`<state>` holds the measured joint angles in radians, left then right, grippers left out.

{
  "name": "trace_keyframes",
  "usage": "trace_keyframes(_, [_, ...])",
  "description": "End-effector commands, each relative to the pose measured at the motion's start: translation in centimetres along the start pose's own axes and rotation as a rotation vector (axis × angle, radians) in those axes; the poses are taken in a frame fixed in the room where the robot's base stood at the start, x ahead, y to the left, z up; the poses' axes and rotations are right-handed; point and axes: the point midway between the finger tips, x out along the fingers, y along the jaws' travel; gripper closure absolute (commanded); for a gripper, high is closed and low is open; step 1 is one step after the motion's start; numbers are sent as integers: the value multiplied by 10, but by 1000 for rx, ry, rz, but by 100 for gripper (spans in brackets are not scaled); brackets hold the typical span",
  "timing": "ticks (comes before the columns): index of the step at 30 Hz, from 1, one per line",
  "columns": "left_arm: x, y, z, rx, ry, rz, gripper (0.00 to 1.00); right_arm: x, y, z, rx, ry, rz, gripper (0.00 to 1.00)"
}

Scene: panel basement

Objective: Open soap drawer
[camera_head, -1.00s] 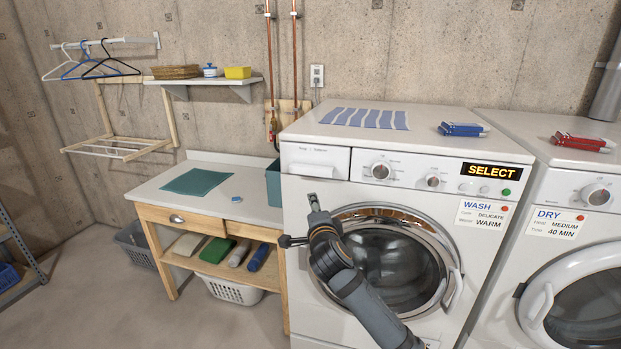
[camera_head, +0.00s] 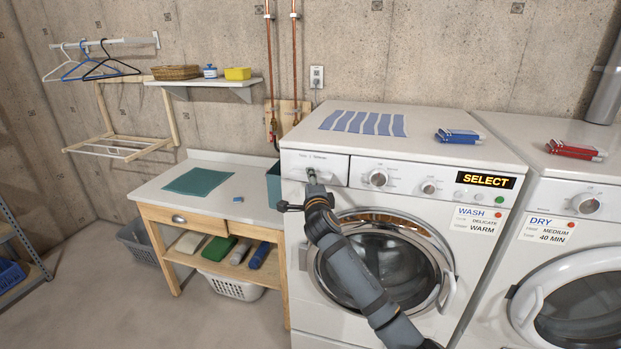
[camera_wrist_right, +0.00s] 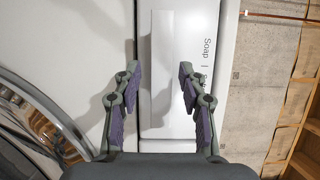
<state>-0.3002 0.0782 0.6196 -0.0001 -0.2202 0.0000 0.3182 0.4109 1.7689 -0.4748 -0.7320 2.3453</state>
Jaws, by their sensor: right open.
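The soap drawer (camera_head: 331,168) is a white panel at the top left of the washer front (camera_head: 303,215), and it looks flush with the front. My right gripper (camera_head: 311,173) is at the drawer's lower middle in the head view. In the right wrist view the drawer front (camera_wrist_right: 170,60) with the printed word "Soap" lies ahead. Whether the fingers touch the drawer cannot be told. My left gripper is not in view.
A dryer (camera_head: 590,185) stands to the right. A wooden workbench (camera_head: 170,215) with a teal bin (camera_head: 273,184) stands to the left. A striped cloth (camera_head: 364,123) lies on the washer.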

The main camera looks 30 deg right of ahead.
Motion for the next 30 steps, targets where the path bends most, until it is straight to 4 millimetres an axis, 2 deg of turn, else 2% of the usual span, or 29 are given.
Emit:
trace_keyframes(7, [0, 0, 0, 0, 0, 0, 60, 1, 1, 0, 0, 0, 1, 58])
trace_keyframes(16, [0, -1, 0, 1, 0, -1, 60, 1, 2, 0, 0, 0, 2, 99])
trace_keyframes(26, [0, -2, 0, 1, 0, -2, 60, 1, 4, 0, 1, 0, 6, 100])
trace_keyframes(30, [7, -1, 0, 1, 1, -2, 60, -3, 6, 2, 3, -1, 5, 100])
